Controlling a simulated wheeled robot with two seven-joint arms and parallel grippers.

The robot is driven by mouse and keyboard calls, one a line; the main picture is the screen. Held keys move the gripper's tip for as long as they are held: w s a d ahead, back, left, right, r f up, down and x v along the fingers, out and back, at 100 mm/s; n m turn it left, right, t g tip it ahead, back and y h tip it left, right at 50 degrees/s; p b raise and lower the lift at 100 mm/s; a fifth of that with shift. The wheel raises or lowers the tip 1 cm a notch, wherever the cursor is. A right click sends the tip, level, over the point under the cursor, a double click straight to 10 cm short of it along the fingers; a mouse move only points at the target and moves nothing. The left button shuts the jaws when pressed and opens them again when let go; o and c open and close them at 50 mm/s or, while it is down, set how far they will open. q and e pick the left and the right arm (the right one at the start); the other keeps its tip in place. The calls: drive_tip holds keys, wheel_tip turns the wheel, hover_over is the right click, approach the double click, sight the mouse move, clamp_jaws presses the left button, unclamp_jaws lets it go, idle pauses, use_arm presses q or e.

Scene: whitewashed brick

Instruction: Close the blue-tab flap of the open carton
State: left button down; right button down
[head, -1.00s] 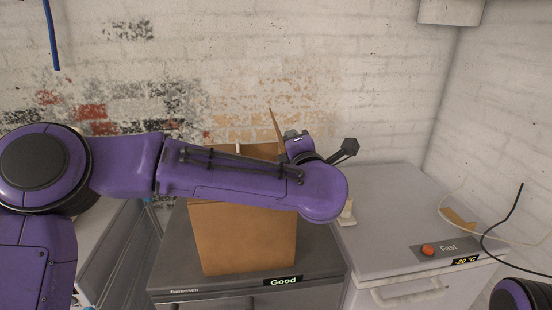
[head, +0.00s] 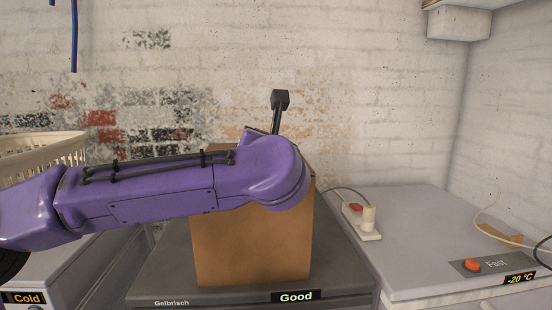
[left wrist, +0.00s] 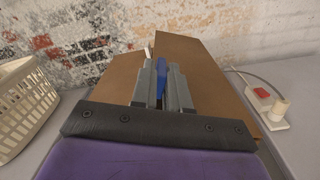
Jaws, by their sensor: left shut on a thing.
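The brown carton (head: 250,245) stands on the grey appliance top in the head view. My left arm crosses in front of its upper part and hides most of the top. In the left wrist view, my left gripper (left wrist: 162,68) is shut on the blue tab (left wrist: 161,82), which shows between its two grey fingers. Brown carton panels show on both sides of the fingers, left (left wrist: 121,76) and right (left wrist: 205,75). A small white piece (left wrist: 148,52) shows just beyond the fingers. How far the flap is folded I cannot tell. My right gripper is not in view.
A cream basket (head: 45,150) stands at the left, also in the left wrist view (left wrist: 22,105). A white socket block (head: 362,222) with a red switch lies right of the carton. A white freezer top (head: 430,235) is mostly clear. Brick wall (head: 350,110) stands close behind.

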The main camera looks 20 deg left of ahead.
use_arm(q)
drive_tip(key=shift+s+a+f+n+b, duration=0.15)
drive_tip(key=shift+a+f+n+b, duration=0.2)
drive_tip(key=shift+f+n+b, duration=0.6)
drive_tip(key=shift+s+a+f+n+b, duration=0.1)
drive_tip(key=shift+a+f+n+b, duration=0.4)
drive_tip(key=shift+b, duration=0.85)
drive_tip(key=shift+d+r, duration=0.1)
drive_tip(key=shift+d, duration=0.05)
drive_tip(key=c, duration=1.2)
unclamp_jaws()
drive_tip(key=b+v, duration=0.1)
drive_tip(key=v, duration=0.9)
drive_tip(key=shift+s, duration=0.2)
